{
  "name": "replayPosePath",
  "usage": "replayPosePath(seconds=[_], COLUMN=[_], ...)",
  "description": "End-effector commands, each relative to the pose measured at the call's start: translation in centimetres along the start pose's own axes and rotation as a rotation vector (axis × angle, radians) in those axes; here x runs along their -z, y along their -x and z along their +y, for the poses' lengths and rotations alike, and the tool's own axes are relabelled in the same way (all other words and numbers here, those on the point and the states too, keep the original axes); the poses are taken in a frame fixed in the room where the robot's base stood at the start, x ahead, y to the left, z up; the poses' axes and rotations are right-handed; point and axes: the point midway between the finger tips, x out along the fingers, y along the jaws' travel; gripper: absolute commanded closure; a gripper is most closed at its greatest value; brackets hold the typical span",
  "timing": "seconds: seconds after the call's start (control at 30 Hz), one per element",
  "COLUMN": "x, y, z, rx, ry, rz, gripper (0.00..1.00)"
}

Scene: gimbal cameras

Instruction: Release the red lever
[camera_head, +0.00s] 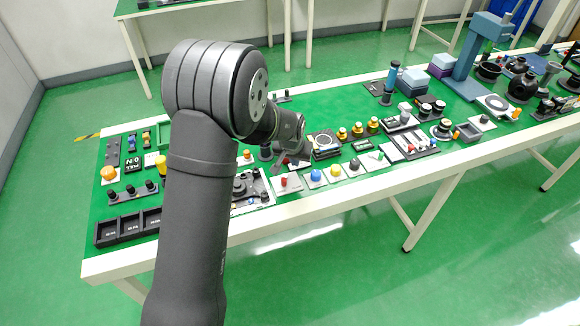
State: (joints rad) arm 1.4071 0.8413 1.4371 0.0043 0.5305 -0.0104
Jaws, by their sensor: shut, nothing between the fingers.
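A small red part, which looks like the red lever (284,182), sits on a white plate near the front edge of the table. My gripper (279,166) is low over the table, just behind and above this red part. It is small in the view and partly merged with dark parts around it. It appears shut and empty. I cannot tell whether its fingertips touch the lever. My arm covers part of the table to the left of it.
A blue knob (315,175), a yellow knob (335,171) and a dark knob (353,165) stand in a row to the right. Amber-topped parts (357,131) stand behind. A black compartment tray (128,226) lies at the left. Green surface is clear at the back.

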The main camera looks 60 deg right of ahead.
Motion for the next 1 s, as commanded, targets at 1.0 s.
replayPosePath(seconds=[1.0], x=[0.1], y=[9.1], z=[-1.0], rx=[0.0], ry=[0.001], rz=[0.003], gripper=[1.0])
